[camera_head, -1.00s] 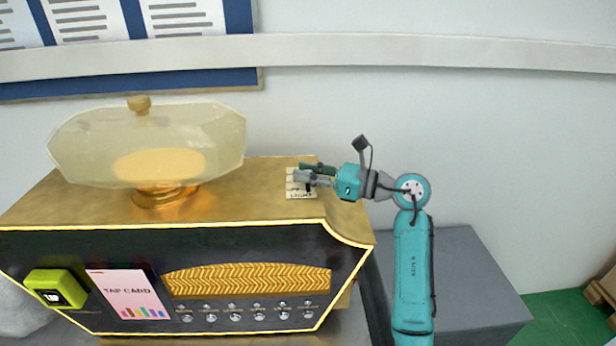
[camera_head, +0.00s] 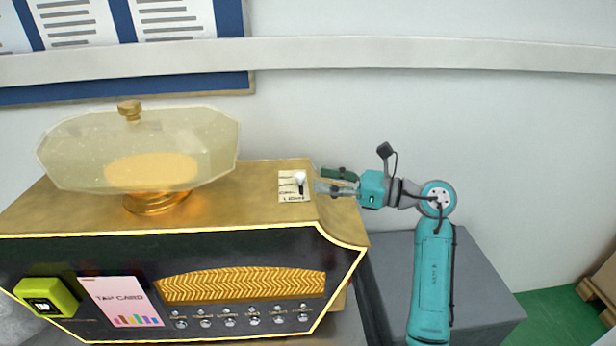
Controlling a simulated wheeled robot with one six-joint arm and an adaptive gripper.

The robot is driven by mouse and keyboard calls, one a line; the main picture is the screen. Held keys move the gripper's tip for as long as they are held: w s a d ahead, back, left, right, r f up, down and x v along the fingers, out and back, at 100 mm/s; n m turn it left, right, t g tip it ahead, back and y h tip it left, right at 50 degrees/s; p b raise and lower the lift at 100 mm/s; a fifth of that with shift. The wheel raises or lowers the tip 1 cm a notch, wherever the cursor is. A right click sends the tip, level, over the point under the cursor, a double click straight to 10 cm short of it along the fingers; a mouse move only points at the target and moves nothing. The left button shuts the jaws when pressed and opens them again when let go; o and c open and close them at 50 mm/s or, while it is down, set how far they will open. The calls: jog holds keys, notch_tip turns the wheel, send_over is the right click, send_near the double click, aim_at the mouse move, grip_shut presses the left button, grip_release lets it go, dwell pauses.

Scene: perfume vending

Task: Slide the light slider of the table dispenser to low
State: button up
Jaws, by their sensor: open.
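The table dispenser (camera_head: 240,215) is a gold-topped cabinet with a dark front. Its light slider plate (camera_head: 289,197) is a small cream panel at the right end of the gold top, with small labels and a larger word along its lower edge. The slider knob (camera_head: 300,179) has a pale top on a dark stem and stands in the upper right part of the plate. The labels are too small to read surely. My gripper (camera_head: 320,186) is open and empty, just right of the plate, pointing left, apart from the knob.
A faceted glass bowl (camera_head: 140,140) with a gold knob stands on the left of the dispenser. The front carries a lime card reader (camera_head: 48,296), a pink tap card sign (camera_head: 120,302) and several buttons. A grey block (camera_head: 470,290) stands at right. The wall is behind.

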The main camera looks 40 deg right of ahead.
jog(key=v, duration=0.5)
jog(key=shift+s+d, duration=0.2)
jog(key=shift+s, duration=0.05)
dwell(0.3)
